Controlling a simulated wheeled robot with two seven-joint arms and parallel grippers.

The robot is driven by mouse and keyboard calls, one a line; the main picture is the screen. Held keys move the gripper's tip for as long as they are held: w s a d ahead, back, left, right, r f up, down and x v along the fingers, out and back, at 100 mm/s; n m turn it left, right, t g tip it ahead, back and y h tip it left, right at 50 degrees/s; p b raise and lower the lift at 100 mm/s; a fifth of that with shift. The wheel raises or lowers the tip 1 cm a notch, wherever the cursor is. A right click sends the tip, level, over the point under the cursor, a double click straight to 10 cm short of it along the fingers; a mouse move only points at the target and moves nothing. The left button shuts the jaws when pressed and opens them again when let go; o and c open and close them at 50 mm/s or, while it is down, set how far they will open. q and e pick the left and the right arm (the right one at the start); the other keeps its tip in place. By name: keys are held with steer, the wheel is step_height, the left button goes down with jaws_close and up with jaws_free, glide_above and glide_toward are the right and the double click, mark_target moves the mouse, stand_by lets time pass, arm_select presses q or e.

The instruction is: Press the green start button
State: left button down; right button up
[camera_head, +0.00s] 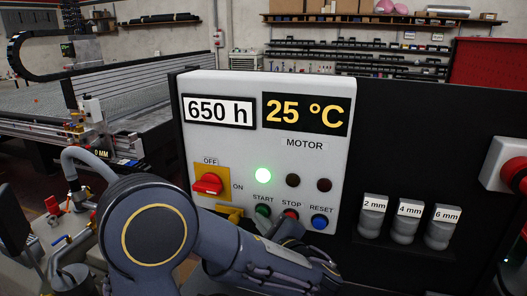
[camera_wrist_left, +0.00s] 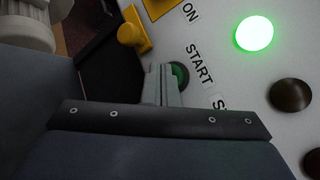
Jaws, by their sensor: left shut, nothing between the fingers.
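The green start button (camera_head: 263,210) is on the white control panel (camera_head: 225,148), under the label START. In the left wrist view the button (camera_wrist_left: 181,74) shows as a green disc with a dark rim, partly hidden behind my fingers. My left gripper (camera_head: 262,224) is shut and empty, its fingertips at the button's lower edge in the head view. In the left wrist view the closed fingers (camera_wrist_left: 163,84) overlap the button's left side. I cannot tell whether they touch it or whether it is pressed in. A round lamp (camera_head: 263,175) above START glows green.
The red stop button (camera_head: 291,214) and blue reset button (camera_head: 320,221) sit right of start. A red switch on a yellow plate (camera_head: 207,184) is to the left. Two dark lamps are beside the lit one. Grey holders marked 2, 4 and 6 mm (camera_head: 404,228) stand farther right.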

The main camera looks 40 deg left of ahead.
arm_select(q)
steer(key=s+d, duration=0.2)
steer(key=s, duration=0.3)
steer(key=shift+s, duration=0.35)
stand_by(0.9)
